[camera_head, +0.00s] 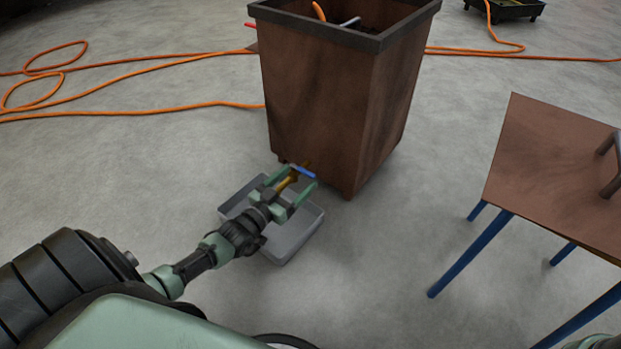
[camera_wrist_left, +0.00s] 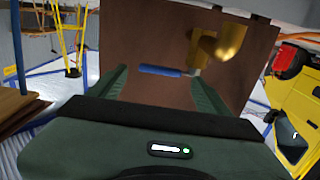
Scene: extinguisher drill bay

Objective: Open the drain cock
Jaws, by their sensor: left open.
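The drain cock is a brass valve (camera_wrist_left: 230,42) low on the side of a tall brown bin (camera_head: 318,95). Its blue lever handle (camera_head: 301,172) shows in the head view and lies roughly level across the left wrist view (camera_wrist_left: 160,71). My left gripper (camera_head: 297,179) is open, its two green fingers pointing at the cock. In the left wrist view the blue handle appears between the fingertips; I cannot tell whether they touch it. The brass body is partly hidden by the fingers in the head view.
A grey tray (camera_head: 293,238) lies on the floor under my left gripper. A brown table (camera_head: 545,160) with blue legs stands at the right. Orange hoses (camera_head: 150,60) run over the floor behind the bin. The floor between bin and table is clear.

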